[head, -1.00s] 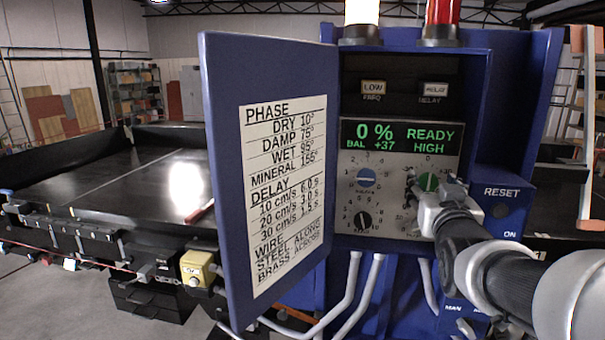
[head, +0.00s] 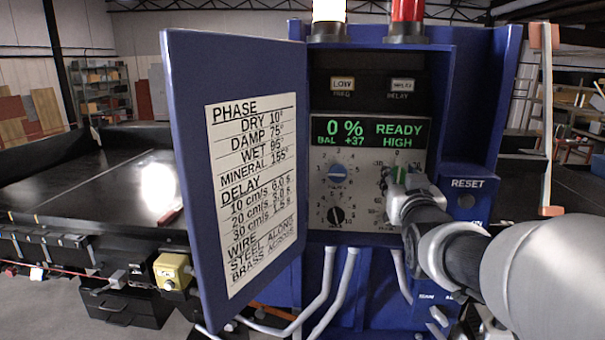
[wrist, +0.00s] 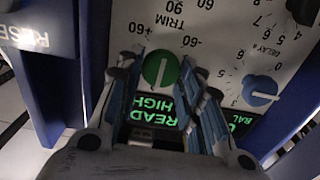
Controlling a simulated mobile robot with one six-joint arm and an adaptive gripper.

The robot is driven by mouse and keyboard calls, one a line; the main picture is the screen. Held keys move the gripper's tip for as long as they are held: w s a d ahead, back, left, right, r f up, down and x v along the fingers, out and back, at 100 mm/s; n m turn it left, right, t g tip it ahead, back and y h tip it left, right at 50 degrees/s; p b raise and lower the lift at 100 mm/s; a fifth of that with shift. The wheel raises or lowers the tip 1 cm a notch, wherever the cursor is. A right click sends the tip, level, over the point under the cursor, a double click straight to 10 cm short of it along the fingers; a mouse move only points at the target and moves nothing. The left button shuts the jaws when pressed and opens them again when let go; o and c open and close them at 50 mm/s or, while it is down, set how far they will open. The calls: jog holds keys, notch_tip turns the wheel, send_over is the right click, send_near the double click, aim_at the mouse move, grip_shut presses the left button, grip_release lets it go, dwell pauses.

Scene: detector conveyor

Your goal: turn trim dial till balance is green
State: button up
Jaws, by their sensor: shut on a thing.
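The green trim dial (wrist: 161,68) with a pale pointer line sits below the word TRIM in the wrist view, which shows the panel upside down. My gripper (wrist: 162,82) has its fingers on either side of this dial and is shut on it. In the head view my gripper (head: 399,180) is at the right of the panel, hiding most of the dial. The display (head: 370,133) reads 0 %, BAL +37, READY and HIGH in green lettering.
A blue dial (head: 337,173) and a black dial (head: 336,215) sit left of the trim dial. The open cabinet door (head: 182,120) with a printed chart stands to the left. The RESET box (head: 466,201) is close on the right of my gripper.

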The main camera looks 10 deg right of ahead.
jog(key=shift+c, duration=1)
jog(key=shift+b, duration=0.35)
jog(key=n+b, duration=0.1)
jog(key=b, duration=0.1)
jog(key=n+b, duration=0.1)
jog(key=shift+a+f+n+b, duration=0.1)
jog(key=shift+f+n+b, duration=0.1)
jog(key=shift+n+b, duration=0.2)
jog(key=n+b, duration=0.6)
jog(key=b, duration=0.2)
jog(key=shift+f, duration=0.1)
jog(key=n+b, duration=0.3)
jog(key=shift+a+n, duration=0.1)
jog(key=shift+n, duration=0.3)
jog(key=shift+n+b, duration=0.5)
jog(key=shift+n, duration=1.4)
